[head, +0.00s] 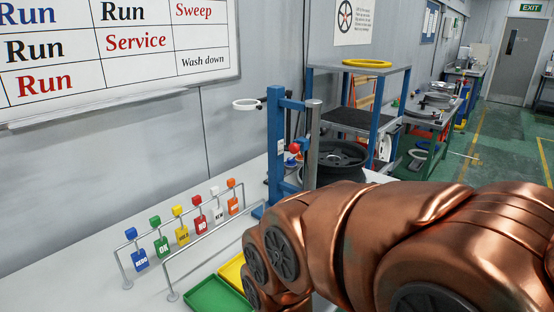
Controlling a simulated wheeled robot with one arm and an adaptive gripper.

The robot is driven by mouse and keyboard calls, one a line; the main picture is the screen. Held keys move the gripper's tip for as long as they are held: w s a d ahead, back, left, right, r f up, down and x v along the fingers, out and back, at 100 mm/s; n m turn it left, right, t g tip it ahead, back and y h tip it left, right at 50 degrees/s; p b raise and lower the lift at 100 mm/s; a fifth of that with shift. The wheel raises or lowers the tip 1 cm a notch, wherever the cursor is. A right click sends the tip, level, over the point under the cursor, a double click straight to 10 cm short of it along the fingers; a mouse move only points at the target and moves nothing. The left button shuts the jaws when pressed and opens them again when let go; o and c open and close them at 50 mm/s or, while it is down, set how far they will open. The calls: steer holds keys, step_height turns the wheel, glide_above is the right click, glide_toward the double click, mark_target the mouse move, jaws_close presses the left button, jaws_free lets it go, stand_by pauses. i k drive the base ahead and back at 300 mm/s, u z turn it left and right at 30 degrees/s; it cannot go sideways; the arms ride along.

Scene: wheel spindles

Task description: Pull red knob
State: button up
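A small round red knob (294,148) shows at the blue upright stand (276,150) on the workbench, at the centre of the head view. A small blue knob (290,162) sits just below it. A grey metal post (312,140) stands close to their right. My copper-coloured arm fills the lower right and passes in front of the bench below the stand. My gripper is not visible, so I cannot tell how near it is to the red knob.
A rail with several coloured tags (201,220) stands on the bench at left. A green tray (217,296) and a yellow tray (232,272) lie in front. A dark wheel (338,158) is behind the stand, near a blue-framed shelf (348,115).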

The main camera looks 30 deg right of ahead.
mark_target(293, 148)
steer(key=k, duration=1.3)
steer(key=u, duration=0.85)
steer(key=i, duration=1.35)
steer(key=z, duration=0.35)
